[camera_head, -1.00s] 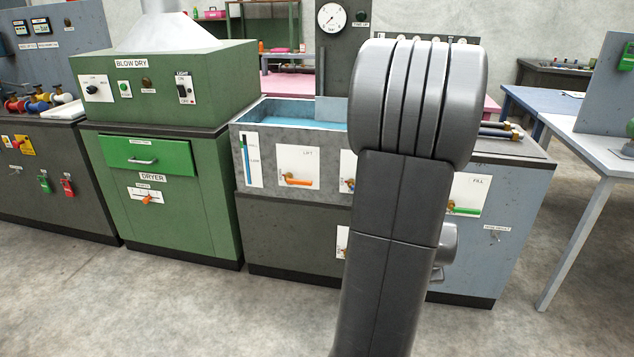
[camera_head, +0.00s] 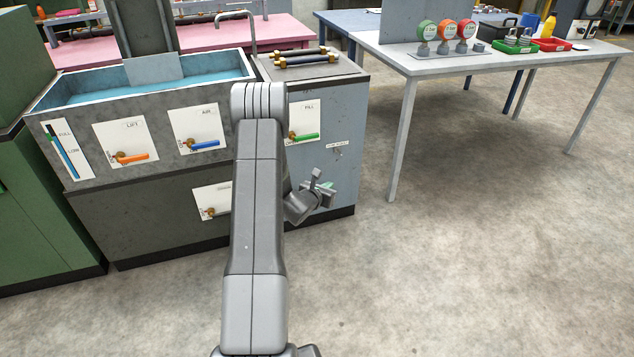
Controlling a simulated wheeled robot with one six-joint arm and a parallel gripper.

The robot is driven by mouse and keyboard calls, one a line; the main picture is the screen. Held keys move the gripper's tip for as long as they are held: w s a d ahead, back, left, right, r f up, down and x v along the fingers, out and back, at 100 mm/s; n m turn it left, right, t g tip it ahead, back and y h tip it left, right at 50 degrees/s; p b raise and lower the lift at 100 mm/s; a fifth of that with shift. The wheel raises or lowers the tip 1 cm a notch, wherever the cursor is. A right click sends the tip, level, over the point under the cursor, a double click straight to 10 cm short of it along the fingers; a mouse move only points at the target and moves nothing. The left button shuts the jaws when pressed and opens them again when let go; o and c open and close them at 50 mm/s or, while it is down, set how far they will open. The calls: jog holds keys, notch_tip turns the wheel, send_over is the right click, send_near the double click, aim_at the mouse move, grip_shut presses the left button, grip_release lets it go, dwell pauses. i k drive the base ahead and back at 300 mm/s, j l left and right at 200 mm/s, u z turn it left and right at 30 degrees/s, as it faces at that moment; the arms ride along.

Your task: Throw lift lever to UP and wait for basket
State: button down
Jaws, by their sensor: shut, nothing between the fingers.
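The lift lever (camera_head: 133,158) has an orange handle on a brass pivot and lies about level, pointing right. It sits on a white plate marked LIFT on the front of the grey tank (camera_head: 100,125). Blue liquid (camera_head: 190,78) fills much of the tank, and I cannot make out a basket in it. My gripper (camera_head: 322,188) is shut and empty, well to the right of the lever and in front of the blue-grey cabinet. My own arm stands between them in the picture.
A blue lever (camera_head: 205,145) marked AIR and a green lever (camera_head: 305,137) marked FILL are to the right of the lift lever. Another plate (camera_head: 211,203) below is partly hidden by my arm. A white table (camera_head: 420,62) stands at right. The floor in front is clear.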

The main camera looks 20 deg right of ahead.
aim_at(120, 157)
jog(key=i+j, duration=0.15)
jog(key=i, duration=0.4)
jog(key=i+u, duration=0.2)
jog(key=u, duration=1.35)
jog(key=k+j, duration=0.05)
jog(key=j, duration=0.05)
